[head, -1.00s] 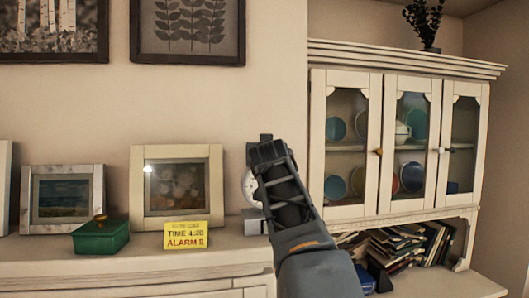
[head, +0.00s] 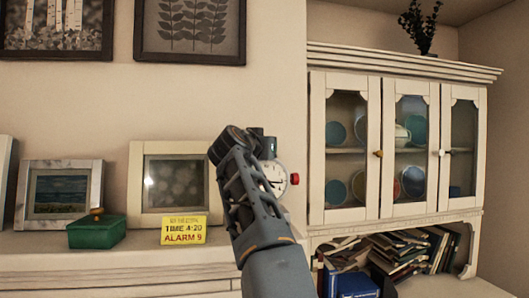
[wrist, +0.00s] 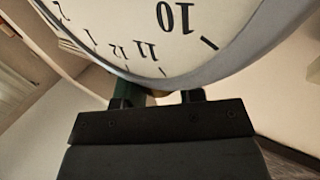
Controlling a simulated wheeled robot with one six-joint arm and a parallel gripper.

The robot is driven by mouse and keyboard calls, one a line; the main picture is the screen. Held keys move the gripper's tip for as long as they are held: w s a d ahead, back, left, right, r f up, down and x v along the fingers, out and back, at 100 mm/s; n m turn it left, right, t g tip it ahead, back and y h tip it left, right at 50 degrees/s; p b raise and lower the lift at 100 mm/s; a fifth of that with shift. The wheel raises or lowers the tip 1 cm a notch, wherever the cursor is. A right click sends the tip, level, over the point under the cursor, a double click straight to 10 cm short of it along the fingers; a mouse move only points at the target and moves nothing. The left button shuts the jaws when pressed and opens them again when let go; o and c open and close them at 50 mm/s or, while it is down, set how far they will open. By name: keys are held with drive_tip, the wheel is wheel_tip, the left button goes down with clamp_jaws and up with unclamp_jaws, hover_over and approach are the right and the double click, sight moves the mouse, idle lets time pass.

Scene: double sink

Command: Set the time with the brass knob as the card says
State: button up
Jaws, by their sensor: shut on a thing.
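The white-faced clock (head: 273,174) stands on the dresser, partly hidden by my arm, with a red knob (head: 295,179) on its right side. Its hands are too small to read surely. The yellow card (head: 184,230) reads TIME 4:20 and ALARM 9; its top line is blurred. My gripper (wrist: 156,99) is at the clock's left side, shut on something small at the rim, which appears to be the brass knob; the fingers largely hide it. The clock face (wrist: 215,25) fills the top of the wrist view, upside down, with 10 and 11 near the fingers.
A green box (head: 97,233) with a brownish knob and photo frames (head: 170,192) stand left on the dresser top (head: 30,243). A glass-door cabinet (head: 400,150) with dishes is at right, above a shelf of books (head: 395,255).

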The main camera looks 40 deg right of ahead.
drive_tip(key=shift+m+g+h, duration=0.5)
drive_tip(key=shift+m+g, duration=0.1)
drive_tip(key=shift+g, duration=0.3)
drive_tip(key=o, duration=0.9)
drive_tip(key=shift+o, duration=0.2)
drive_tip(key=b+v, duration=0.3)
drive_tip(key=v, duration=1)
drive_tip(key=shift+a, duration=0.45)
